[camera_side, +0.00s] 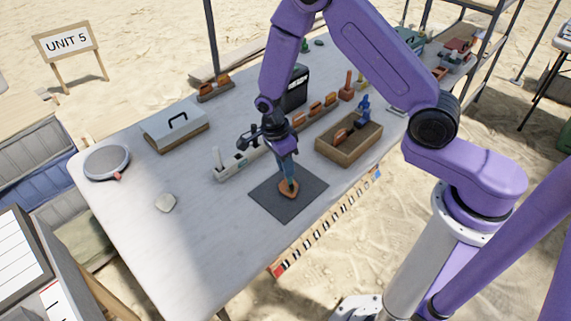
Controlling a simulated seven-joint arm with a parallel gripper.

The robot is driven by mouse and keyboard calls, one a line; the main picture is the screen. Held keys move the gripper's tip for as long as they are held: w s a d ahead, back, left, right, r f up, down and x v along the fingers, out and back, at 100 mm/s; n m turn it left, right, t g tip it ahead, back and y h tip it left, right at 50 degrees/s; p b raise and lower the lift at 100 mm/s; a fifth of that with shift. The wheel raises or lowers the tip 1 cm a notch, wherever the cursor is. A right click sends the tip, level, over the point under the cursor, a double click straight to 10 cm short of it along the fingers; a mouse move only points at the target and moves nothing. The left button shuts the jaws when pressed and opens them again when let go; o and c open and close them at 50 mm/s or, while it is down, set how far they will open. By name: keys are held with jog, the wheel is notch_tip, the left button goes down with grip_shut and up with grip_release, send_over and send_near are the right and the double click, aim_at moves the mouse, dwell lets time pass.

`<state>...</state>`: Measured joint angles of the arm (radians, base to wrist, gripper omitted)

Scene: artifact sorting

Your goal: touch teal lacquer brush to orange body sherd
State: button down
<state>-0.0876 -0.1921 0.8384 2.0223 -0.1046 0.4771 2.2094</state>
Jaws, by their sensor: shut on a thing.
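My gripper (287,152) points down over the dark square mat (262,201). It is shut on the teal lacquer brush (286,168), which hangs roughly upright with its lower end at the orange body sherd (289,188). The sherd lies on the mat. The brush tip overlaps the sherd in this view; I cannot tell whether they touch or a small gap is left. The top of the brush is hidden by the gripper.
A wooden tray (350,158) holding an orange piece and a blue tool stands right of the mat. A pale rack (232,167) is behind it. The front left table is clear.

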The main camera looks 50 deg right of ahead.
dwell(0.5)
jog(key=shift+r, duration=3.95)
